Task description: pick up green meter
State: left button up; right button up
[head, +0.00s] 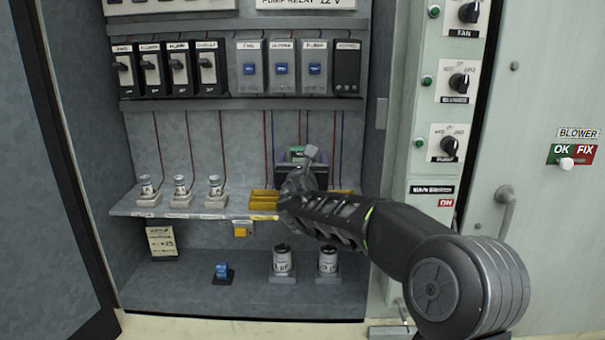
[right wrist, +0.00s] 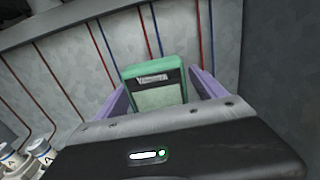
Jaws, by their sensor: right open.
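The green meter (right wrist: 157,92) stands upright in the right wrist view, with a green frame, a pale grey-green face and a small label at the top. My right gripper (right wrist: 158,84) is open, with one purple finger on each side of the meter and gaps showing. I cannot tell how deep the meter sits between the fingers. In the head view only a bit of green from the meter (head: 297,153) shows behind my right gripper (head: 304,156), above the shelf. The meter's lower part is hidden by the gripper body. My left gripper is not in view.
A yellow tray (head: 262,199) lies on the grey shelf (head: 236,207), partly behind my right arm. Several small white cylinders on bases (head: 180,190) stand to the left. Thin red and blue wires run down the back wall. Switch rows (head: 167,70) are above.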

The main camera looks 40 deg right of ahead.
jog(key=shift+c, duration=0.2)
grip_shut()
dwell(0.6)
jog(key=shift+r, duration=0.15)
notch_tip(320, 180, up, 10)
jog(key=p, duration=0.1)
dwell(0.3)
dwell(0.5)
